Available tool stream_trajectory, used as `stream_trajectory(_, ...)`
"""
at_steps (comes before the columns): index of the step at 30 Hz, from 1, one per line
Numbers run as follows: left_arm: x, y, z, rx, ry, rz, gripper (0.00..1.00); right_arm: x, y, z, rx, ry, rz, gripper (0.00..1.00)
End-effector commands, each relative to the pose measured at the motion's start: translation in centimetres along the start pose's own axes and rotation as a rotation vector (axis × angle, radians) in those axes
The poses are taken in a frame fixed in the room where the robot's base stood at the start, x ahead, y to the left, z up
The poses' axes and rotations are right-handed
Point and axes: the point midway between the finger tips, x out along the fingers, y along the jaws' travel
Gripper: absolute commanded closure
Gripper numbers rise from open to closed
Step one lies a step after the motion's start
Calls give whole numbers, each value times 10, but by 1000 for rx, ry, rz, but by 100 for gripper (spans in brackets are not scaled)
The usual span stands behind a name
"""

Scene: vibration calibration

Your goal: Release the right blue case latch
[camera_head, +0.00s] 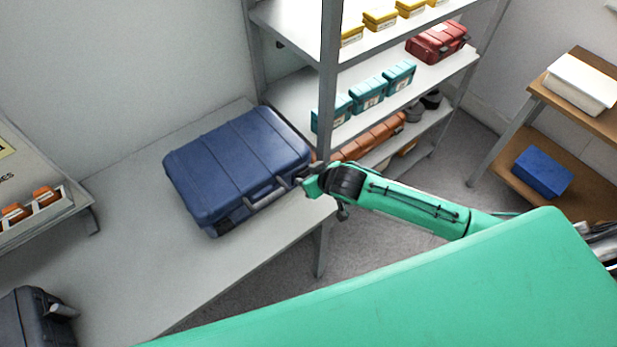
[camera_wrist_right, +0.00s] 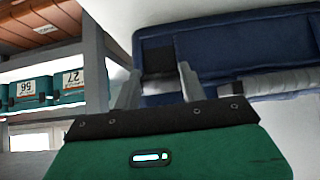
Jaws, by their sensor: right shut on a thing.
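The blue case (camera_head: 235,160) lies closed and flat on the grey table, its handle side facing my right arm. The grey handle (camera_head: 265,198) is on that front side, and a dark left latch (camera_head: 222,229) shows near the left front corner. My right gripper (camera_head: 306,180) is at the right end of the case's front and hides most of the right latch. In the right wrist view its two fingers stand either side of the dark right latch (camera_wrist_right: 158,58), and the gripper (camera_wrist_right: 158,82) is shut on it. The case (camera_wrist_right: 225,50) fills the upper right there. My left gripper is out of view.
A shelf rack with a grey post (camera_head: 329,90) stands close behind my right gripper, holding teal boxes (camera_head: 367,95) and a red case (camera_head: 437,42). A dark case (camera_head: 32,315) sits at the lower left. The table's front (camera_head: 240,270) is bare.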

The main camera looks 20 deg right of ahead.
Motion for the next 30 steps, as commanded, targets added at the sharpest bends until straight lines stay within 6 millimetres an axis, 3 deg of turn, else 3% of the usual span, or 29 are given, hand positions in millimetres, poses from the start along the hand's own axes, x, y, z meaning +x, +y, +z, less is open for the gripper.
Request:
stream_trajectory(1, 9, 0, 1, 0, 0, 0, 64, 3, 0, 5, 1, 30, -1, 81)
stream_trajectory(9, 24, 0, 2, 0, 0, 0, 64, 3, 0, 6, 1, 142, 0, 81)
stream_trajectory(27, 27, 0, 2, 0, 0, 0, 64, 2, 0, 5, 1, 177, 1, 81)
stream_trajectory(28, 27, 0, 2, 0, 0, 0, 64, 2, 0, 5, 1, 177, 1, 52)
stream_trajectory(30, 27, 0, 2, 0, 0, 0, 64, 2, 0, 5, 1, 177, 1, 39)
